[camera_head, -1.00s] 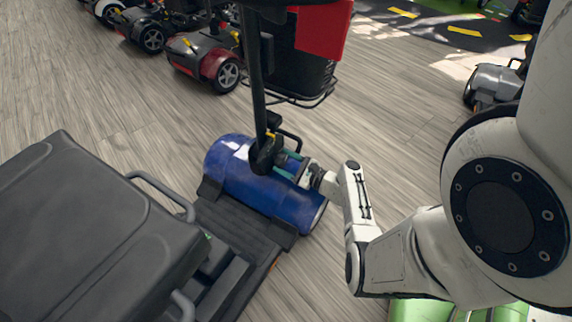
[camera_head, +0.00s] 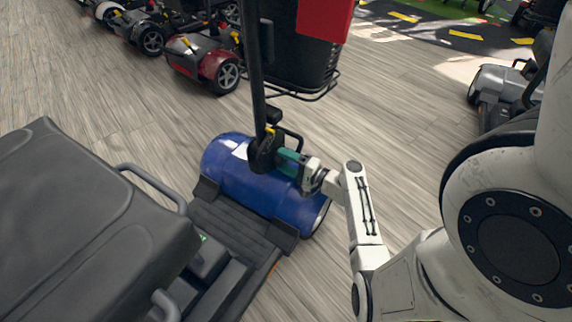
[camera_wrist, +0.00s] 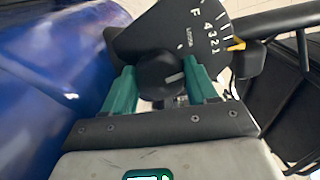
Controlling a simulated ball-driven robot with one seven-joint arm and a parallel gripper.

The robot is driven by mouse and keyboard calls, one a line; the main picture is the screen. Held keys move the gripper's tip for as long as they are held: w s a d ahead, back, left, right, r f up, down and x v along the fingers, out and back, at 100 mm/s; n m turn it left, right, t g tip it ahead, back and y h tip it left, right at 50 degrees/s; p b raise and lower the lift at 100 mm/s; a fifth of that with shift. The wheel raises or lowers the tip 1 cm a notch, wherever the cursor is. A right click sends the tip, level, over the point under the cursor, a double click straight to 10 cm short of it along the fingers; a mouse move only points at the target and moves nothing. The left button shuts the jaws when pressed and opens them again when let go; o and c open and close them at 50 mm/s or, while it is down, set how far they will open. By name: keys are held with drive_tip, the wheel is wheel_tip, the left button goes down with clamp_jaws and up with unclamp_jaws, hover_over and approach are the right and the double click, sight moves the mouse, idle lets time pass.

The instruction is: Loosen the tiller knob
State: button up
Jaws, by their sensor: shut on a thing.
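The black round tiller knob (camera_wrist: 160,75) has a pale line on its face and sits by a black dial plate (camera_wrist: 209,45) marked F and 4 to 1. A yellow pointer (camera_wrist: 236,45) is at the plate's edge, by the 1. My gripper (camera_head: 279,157) has green fingers and reaches the base of the black tiller post (camera_head: 256,85) from the right. In the wrist view its fingers stand on both sides of the knob and are shut on it. In the head view the knob is hidden or too small to make out.
The tiller rises from a scooter with a blue front body (camera_head: 240,178), a black deck and a grey seat (camera_head: 90,230). A black basket (camera_head: 300,65) with a red panel hangs above my gripper. Other scooters (camera_head: 205,62) stand behind.

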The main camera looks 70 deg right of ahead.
drive_tip(key=shift+f+n, duration=0.1)
drive_tip(key=shift+n, duration=1.9)
drive_tip(key=o, duration=1.1)
drive_tip(key=shift+c, duration=0.2)
drive_tip(key=p+v, duration=0.2)
drive_tip(key=v, duration=0.9)
drive_tip(key=shift+p, duration=0.3)
drive_tip(key=shift+w, duration=0.1)
